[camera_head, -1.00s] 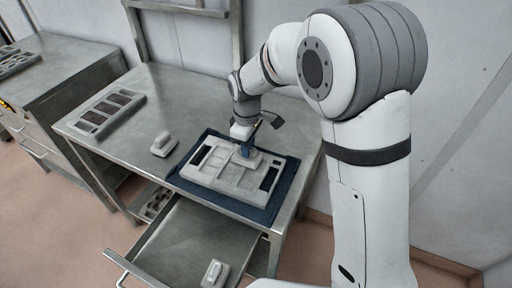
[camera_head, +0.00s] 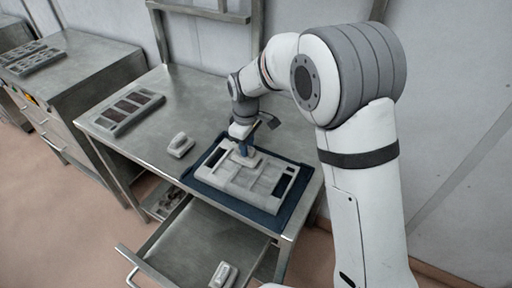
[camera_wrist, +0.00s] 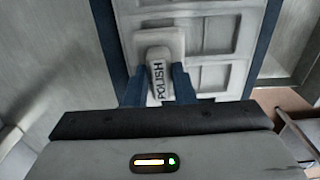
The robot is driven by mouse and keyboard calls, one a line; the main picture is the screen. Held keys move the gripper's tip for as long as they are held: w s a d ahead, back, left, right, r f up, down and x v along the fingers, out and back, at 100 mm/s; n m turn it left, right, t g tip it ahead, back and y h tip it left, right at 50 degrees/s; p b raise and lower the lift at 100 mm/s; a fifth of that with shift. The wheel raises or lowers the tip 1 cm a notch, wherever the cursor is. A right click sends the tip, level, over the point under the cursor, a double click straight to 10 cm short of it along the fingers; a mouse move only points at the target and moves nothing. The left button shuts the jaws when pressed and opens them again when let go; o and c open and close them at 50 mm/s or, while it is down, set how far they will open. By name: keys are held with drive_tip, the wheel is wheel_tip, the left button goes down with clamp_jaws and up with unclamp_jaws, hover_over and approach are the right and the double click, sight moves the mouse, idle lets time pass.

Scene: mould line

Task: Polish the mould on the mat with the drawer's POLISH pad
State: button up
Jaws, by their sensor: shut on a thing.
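The grey mould (camera_head: 232,179) lies on the blue mat (camera_head: 207,185) on the metal table; it also fills much of the wrist view (camera_wrist: 215,45). My gripper (camera_head: 245,149) is over the mould's far part. In the wrist view its blue fingers (camera_wrist: 158,90) are shut on a pale pad (camera_wrist: 155,55) lettered POLISH. The pad's base appears to rest on the mould's top face; whether it presses cannot be told. The drawer (camera_head: 200,245) below the table is open. A similar pale pad (camera_head: 223,274) lies in it, its lettering unreadable.
Another pale pad (camera_head: 180,144) stands on the table left of the mat. A grey tray with dark cells (camera_head: 128,112) lies farther left. A metal frame (camera_head: 205,14) rises behind the table. The open drawer juts out in front. A second bench (camera_head: 85,72) stands at left.

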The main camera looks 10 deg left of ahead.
drive_tip(key=shift+w+a+p, duration=0.2)
drive_tip(key=shift+a, duration=0.65)
drive_tip(key=shift+w+a+p, duration=0.15)
drive_tip(key=shift+w+a, duration=0.05)
drive_tip(key=shift+a, duration=0.65)
drive_tip(key=shift+s+d+b, duration=0.5)
drive_tip(key=shift+d+b, duration=0.05)
drive_tip(key=shift+d, duration=1.4)
drive_tip(key=shift+s+d+b, duration=0.5)
drive_tip(key=shift+d, duration=1.4)
drive_tip(key=shift+s+d+b, duration=0.5)
drive_tip(key=shift+d+b, duration=0.05)
drive_tip(key=shift+d, duration=1.4)
drive_tip(key=shift+w+a+p, duration=0.3)
drive_tip(key=shift+w+a, duration=0.1)
drive_tip(key=shift+a, duration=1.1)
drive_tip(key=shift+w+a+p, duration=0.35)
drive_tip(key=shift+w+a, duration=0.05)
drive_tip(key=shift+a, duration=1.15)
drive_tip(key=shift+w+a+p, duration=0.3)
drive_tip(key=shift+w+a, duration=0.1)
drive_tip(key=shift+a, duration=1.1)
drive_tip(key=shift+w+a, duration=0.15)
drive_tip(key=shift+a, duration=0.5)
drive_tip(key=shift+w+a, duration=0.15)
drive_tip(key=shift+a, duration=0.45)
drive_tip(key=shift+p, duration=0.3)
wheel_tip(320, 180, up, 8)
drive_tip(key=p, duration=0.5)
